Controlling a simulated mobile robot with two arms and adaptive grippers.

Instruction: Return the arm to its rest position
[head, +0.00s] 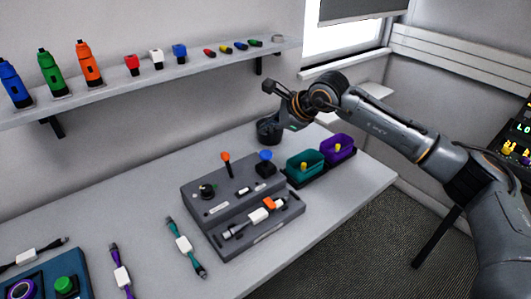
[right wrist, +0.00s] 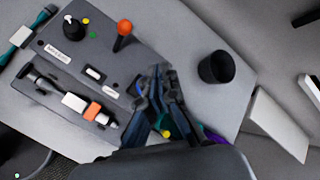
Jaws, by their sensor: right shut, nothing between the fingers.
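My right arm (head: 405,135) reaches in from the right in the head view, above the back right of the table. My right gripper (head: 290,122) hangs beside the dark cup (head: 266,134). In the right wrist view its fingers (right wrist: 161,72) are shut and empty, pointing toward the grey panel box, with the cup (right wrist: 215,67) apart on the right. My left gripper does not show.
The grey panel box (head: 228,200) carries an orange-topped lever and a white and orange connector. Teal (head: 305,166) and purple (head: 338,149) bins stand beside it. Cables lie at front left. A wall shelf (head: 110,94) holds coloured connectors.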

